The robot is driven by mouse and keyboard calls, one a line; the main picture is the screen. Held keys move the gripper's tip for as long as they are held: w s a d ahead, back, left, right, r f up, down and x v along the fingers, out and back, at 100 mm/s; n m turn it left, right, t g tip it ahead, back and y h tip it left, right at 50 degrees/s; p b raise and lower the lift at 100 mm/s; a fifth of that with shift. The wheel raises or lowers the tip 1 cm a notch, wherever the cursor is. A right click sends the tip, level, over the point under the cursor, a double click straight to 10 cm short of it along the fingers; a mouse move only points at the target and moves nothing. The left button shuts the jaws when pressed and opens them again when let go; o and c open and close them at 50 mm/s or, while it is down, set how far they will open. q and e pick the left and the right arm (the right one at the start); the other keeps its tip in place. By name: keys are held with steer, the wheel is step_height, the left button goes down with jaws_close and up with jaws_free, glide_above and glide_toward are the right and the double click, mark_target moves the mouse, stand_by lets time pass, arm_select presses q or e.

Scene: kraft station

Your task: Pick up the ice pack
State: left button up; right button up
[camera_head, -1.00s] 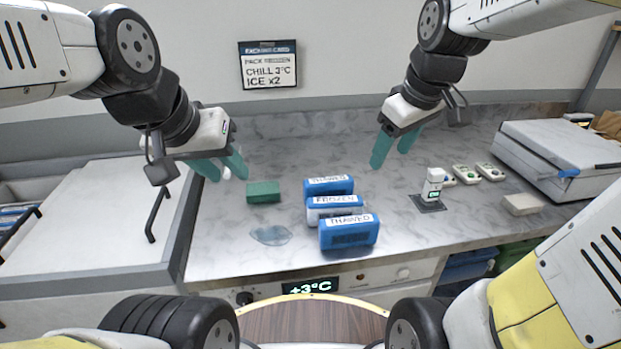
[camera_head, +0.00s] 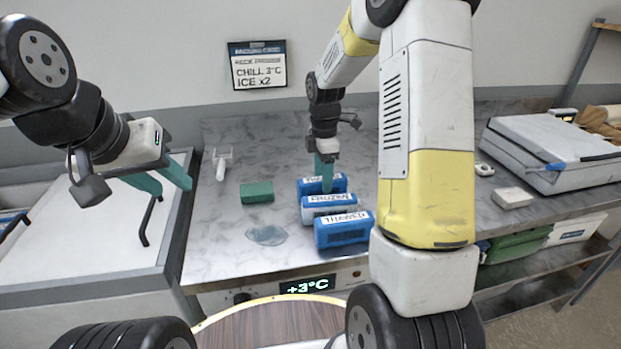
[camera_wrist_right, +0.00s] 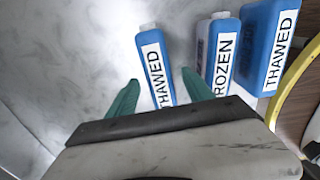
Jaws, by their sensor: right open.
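Three blue ice packs lie in a row on the marble counter. The back one (camera_head: 310,188) and the front one (camera_head: 343,231) are labelled THAWED, and the middle one (camera_head: 328,205) reads FROZEN. My right gripper (camera_head: 325,175) is open at the back pack. In the right wrist view, the back pack (camera_wrist_right: 155,68) shows between the gripper's teal fingers (camera_wrist_right: 160,92), with the frozen pack (camera_wrist_right: 219,52) just right of them. Whether the fingers touch a pack is unclear. My left gripper (camera_head: 168,183) is open and empty over the left side.
A green block (camera_head: 257,192), a clear puddle-like patch (camera_head: 267,235) and a white scraper-like tool (camera_head: 221,165) are left of the packs. A grey lidded case (camera_head: 555,150) stands at right. My right arm hides part of the counter. A wall sign (camera_head: 257,65) reads CHILL 3°C, ICE x2.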

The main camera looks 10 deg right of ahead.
step_height(320, 180, down, 4)
steer(key=shift+f, duration=0.25)
steer(key=shift+c, duration=0.4)
jaws_close()
